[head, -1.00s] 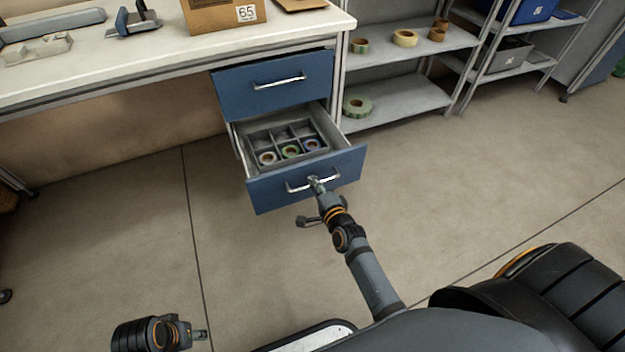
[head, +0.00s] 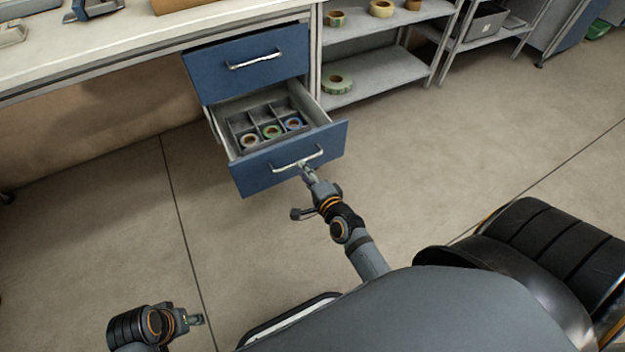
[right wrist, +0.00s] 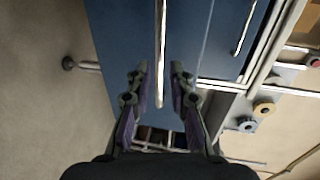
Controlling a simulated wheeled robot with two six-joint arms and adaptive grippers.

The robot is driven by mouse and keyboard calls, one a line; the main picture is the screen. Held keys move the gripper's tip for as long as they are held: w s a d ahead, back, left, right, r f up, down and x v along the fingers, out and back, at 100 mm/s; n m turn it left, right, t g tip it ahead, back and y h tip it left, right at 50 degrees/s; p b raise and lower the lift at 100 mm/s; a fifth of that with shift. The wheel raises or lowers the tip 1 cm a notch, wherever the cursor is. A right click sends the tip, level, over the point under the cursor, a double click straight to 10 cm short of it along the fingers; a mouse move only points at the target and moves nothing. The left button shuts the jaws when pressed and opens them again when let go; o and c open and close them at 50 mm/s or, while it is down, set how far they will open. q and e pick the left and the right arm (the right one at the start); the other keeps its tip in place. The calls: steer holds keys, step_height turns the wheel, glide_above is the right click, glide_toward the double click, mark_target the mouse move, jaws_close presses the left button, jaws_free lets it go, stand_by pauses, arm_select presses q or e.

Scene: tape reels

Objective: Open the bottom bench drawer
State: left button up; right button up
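The bottom bench drawer (head: 330,142) is blue-fronted and stands pulled out. Inside is a grey divided tray (head: 236,126) with tape reels in its front row. The drawer's pale bar handle (head: 285,165) also shows in the right wrist view (right wrist: 161,45). My right gripper (head: 306,170) is at the handle, by its lower side. In the right wrist view its fingers (right wrist: 159,75) are apart, one on each side of the bar, with gaps to it. My left gripper (head: 197,319) is low at the left, over the floor and far from the drawer; its fingers are too small to read.
The upper blue drawer (head: 215,76) is shut beneath the white worktop (head: 110,45). A grey shelf rack (head: 385,75) with tape reels, including a pale green reel (head: 337,84), stands right of the drawers. The floor in front and to the right is clear.

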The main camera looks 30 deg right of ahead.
steer(key=v, duration=0.7)
stand_by(0.4)
